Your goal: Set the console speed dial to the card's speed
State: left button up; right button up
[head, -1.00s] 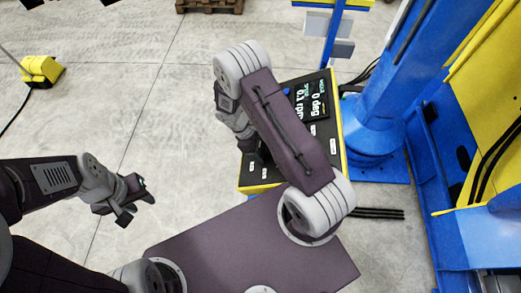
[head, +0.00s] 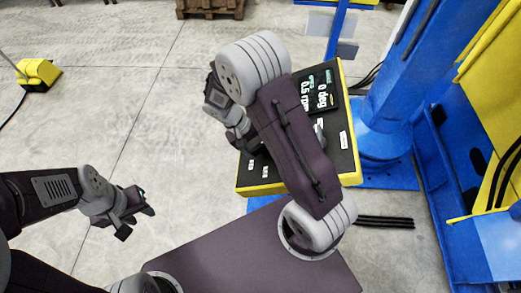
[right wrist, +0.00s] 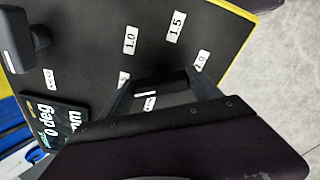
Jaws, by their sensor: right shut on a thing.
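The console (head: 262,188) has a black top with yellow edges. Its screen (head: 320,92) reads 0 deg and 0.5 rpm in the head view; the screen (right wrist: 50,125) is partly covered in the right wrist view. My right gripper (head: 243,138) is down at the console top, its fingers (right wrist: 165,92) shut around the dark speed dial (right wrist: 160,82), mostly hidden between them. Speed labels 1.0 (right wrist: 131,40), 1.5 (right wrist: 176,27) and a partly hidden 2.0 show around it. I cannot read any card.
A dark grey control (right wrist: 18,40) stands up from the console near the dial. A blue column (head: 385,110) and yellow-blue frame stand right of the console. Pale panels (head: 322,23) hang on a blue post behind.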

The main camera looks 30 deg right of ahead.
jog(key=m+b, duration=0.1)
jog(key=m, duration=0.1)
jog(key=m+b, duration=0.4)
jog(key=shift+w+a+f+h, duration=0.1)
jog(key=shift+a+f+h, duration=0.1)
jog(key=shift+f+h, duration=0.1)
jog(key=m+b, duration=0.2)
jog(key=m, duration=0.1)
jog(key=shift+r+m, duration=0.1)
jog(key=shift+m, duration=0.2)
jog(key=shift+m+g+b, duration=0.3)
jog(key=shift+m+b, duration=0.5)
jog(key=shift+m, duration=0.3)
jog(key=shift+r, duration=0.1)
jog(key=o, duration=1.4)
jog(key=shift+a, duration=0.1)
jog(key=v, duration=0.9)
jog(key=shift+a, duration=0.15)
